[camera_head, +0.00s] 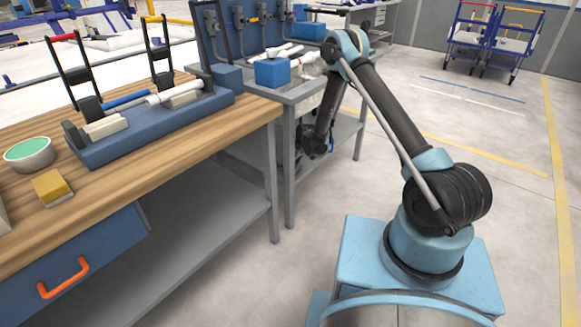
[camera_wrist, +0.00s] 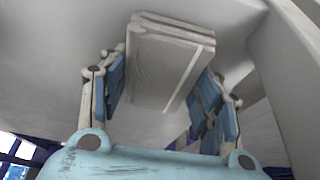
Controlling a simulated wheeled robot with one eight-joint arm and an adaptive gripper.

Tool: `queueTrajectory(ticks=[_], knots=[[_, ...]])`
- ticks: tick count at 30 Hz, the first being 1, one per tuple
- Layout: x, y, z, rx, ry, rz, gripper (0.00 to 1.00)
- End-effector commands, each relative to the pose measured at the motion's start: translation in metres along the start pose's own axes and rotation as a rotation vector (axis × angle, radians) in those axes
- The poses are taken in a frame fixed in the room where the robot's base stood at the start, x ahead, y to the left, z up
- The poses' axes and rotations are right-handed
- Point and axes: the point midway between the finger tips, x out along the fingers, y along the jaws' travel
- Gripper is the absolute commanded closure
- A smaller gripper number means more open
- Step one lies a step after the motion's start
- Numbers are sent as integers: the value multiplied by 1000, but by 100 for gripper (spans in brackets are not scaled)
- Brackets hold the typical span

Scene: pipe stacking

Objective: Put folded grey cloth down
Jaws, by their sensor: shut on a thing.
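The folded grey cloth (camera_wrist: 170,62) shows in the wrist view as a flat layered block with a pale stripe near its right edge. My gripper (camera_wrist: 165,78) is shut on it, with blue-padded fingers on its left and right sides. A broad pale grey surface lies behind the cloth; I cannot tell whether the cloth touches it. In the head view my arm reaches down beside the metal sink bench (camera_head: 289,115). The dark end of my arm is low, below the bench top, and the fingers and cloth are hidden there.
A wooden workbench (camera_head: 190,143) stands at left with a blue pipe fixture (camera_head: 150,131), a green-topped bowl (camera_head: 29,154) and a yellow sponge (camera_head: 52,188). A blue box (camera_head: 272,72) sits on the sink bench. Lower shelves run beneath both benches.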

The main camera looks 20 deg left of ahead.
Motion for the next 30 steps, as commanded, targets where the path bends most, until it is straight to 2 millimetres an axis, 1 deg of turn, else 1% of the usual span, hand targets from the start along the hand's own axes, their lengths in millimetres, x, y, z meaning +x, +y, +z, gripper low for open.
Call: queueTrajectory(ticks=[5,14,15,16,17,26,30], knots=[[1,0,1,1,0,0,72],[8,0,4,0,-1,0,72],[8,0,4,0,-2,-1,33],[8,0,4,0,-2,-1,26],[9,-1,4,-1,-3,-1,22],[7,-2,2,-2,-1,-1,22],[0,-2,-1,-2,-1,-1,22]])
